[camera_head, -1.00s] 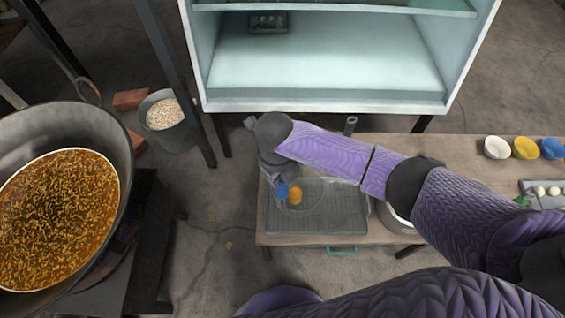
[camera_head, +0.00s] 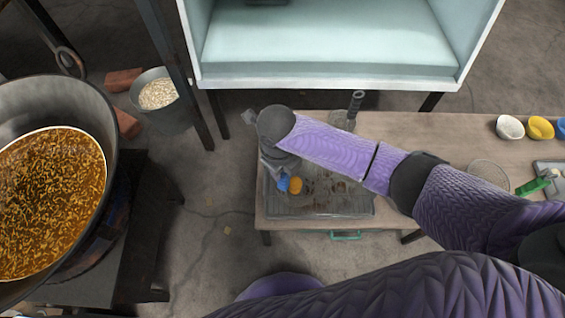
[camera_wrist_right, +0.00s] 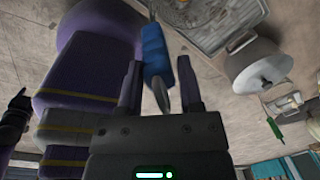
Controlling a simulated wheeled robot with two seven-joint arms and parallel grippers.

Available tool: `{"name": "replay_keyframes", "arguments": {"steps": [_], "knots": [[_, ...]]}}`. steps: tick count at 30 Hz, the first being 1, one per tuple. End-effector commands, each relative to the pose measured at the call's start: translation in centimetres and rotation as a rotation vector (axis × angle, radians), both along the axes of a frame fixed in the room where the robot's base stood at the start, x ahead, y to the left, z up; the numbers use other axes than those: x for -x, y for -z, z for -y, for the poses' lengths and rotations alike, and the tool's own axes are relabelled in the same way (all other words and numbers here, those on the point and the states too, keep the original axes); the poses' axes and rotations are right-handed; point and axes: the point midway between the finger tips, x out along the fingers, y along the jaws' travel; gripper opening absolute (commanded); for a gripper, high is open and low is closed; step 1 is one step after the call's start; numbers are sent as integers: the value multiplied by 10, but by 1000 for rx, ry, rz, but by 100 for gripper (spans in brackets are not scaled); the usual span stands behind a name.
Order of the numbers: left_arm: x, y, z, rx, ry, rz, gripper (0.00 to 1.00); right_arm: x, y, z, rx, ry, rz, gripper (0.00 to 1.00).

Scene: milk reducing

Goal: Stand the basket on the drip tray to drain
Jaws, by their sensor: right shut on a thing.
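My right gripper (camera_head: 283,180) is at the left part of the grey drip tray (camera_head: 320,212), which lies on the wooden table's left end. It is shut on a blue handle (camera_wrist_right: 156,50), which also shows in the head view (camera_head: 283,184). In the right wrist view the handle runs away from the fingers toward a round wire basket (camera_wrist_right: 190,12) over the tray. In the head view the basket is hard to make out; brown patches show over the tray. I cannot tell whether the basket touches the tray. A dark shape at the wrist view's left edge may be my left gripper.
A large pan of orange-brown food (camera_head: 45,200) stands at the left. A grey bucket (camera_head: 160,95) holds pale bits. A pale cabinet (camera_head: 330,50) stands behind the table. A yellow-orange piece (camera_head: 296,185) is beside my gripper. White, yellow and blue bowls (camera_head: 540,128) are at right.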

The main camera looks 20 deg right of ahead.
Motion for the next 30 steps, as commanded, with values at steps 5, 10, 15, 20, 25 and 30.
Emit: {"name": "replay_keyframes", "arguments": {"steps": [5,10,15,20,25,30], "knots": [[-1,1,0,0,0,1,59,0,1,0,0,0,1,0],[0,2,0,1,0,0,59,0,4,0,0,1,1,48],[0,2,1,1,0,1,59,0,4,0,-1,1,1,84],[0,2,1,2,0,1,59,0,4,0,0,1,0,88],[-3,-7,1,2,-1,8,59,0,-10,-1,0,0,4,88],[-11,-36,1,3,-1,30,59,1,-59,-4,1,-1,9,88]]}}
